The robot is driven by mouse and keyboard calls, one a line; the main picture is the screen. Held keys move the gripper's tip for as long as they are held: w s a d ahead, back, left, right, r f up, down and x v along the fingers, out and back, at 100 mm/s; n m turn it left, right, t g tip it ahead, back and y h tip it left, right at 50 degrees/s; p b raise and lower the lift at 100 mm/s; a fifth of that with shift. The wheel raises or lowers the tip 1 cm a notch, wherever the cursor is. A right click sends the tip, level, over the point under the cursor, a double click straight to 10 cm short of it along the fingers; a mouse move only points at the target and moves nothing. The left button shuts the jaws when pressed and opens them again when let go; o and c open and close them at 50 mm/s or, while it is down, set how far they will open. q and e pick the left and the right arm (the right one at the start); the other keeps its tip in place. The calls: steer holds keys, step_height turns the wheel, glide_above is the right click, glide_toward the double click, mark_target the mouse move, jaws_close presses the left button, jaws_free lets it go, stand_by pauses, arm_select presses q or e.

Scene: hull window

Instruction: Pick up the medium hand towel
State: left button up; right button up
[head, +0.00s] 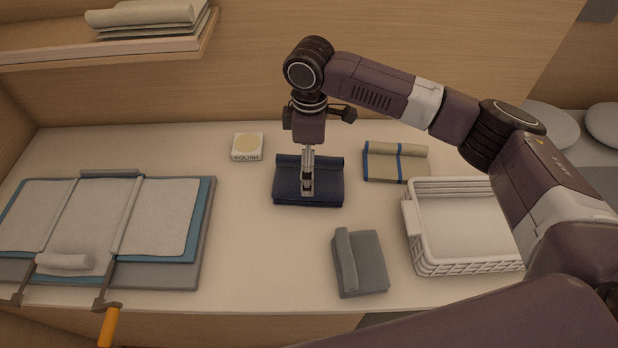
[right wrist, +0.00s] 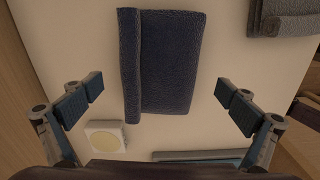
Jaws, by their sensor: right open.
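Three folded towels lie on the counter, and I cannot tell for certain which is the medium one. A navy towel (head: 318,193) with a rolled edge lies in the middle, a beige one with blue stripes (head: 408,165) behind it to the right, and a grey one (head: 368,262) nearer. My right gripper (head: 308,190) points down over the navy towel, which it partly hides. In the right wrist view its fingers (right wrist: 160,92) are wide apart, with the navy towel (right wrist: 168,62) between and beyond them; it holds nothing. My left gripper is not in view.
A white basket (head: 408,225) stands at the right. A polish tin (head: 247,147) sits left of the navy towel. A board with light cloths (head: 160,215) and an orange-handled clamp (head: 108,327) fills the left. A shelf (head: 110,50) overhangs the upper left.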

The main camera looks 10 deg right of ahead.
step_height(320, 180, down, 4)
steer(key=shift+w+r+p, duration=0.1)
steer(key=shift+p, duration=0.7)
steer(key=shift+f, duration=0.55)
steer(key=c, duration=1.2)
steer(key=shift+c, duration=0.5)
steer(key=shift+r, duration=0.1)
